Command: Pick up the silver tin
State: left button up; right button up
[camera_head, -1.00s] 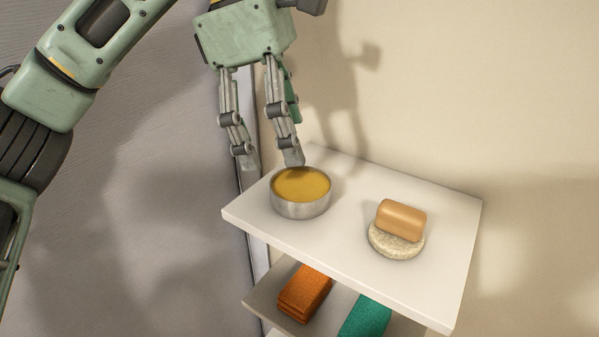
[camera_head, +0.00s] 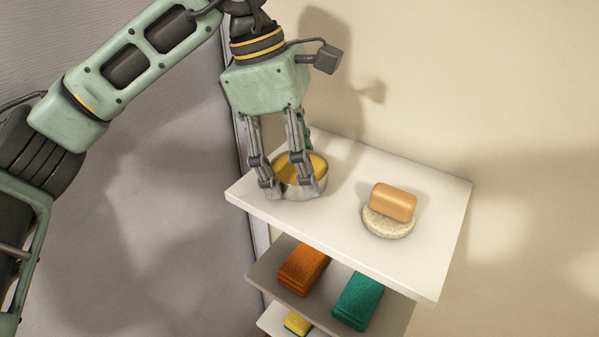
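The silver tin (camera_head: 318,186) is a round metal tin with yellow-orange contents, upright on the left part of the white top shelf (camera_head: 400,262). My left gripper (camera_head: 289,193) points down at the tin, with its fingers apart. One finger is at the tin's left side and the other is in front of the tin, hiding part of its wall. I cannot tell whether either finger touches the tin. My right gripper is not in view.
A tan soap bar (camera_head: 393,202) rests on a pale round dish (camera_head: 388,222) right of the tin. Lower shelves hold an orange folded cloth (camera_head: 303,270), a green one (camera_head: 358,300) and a yellow sponge (camera_head: 297,323). A wall stands behind the shelf.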

pick_arm(q)
jog(key=shift+c, duration=0.9)
jog(key=c, duration=0.8)
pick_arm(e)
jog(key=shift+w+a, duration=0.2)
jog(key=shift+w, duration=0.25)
pick_arm(q)
jog(key=shift+r, duration=0.15)
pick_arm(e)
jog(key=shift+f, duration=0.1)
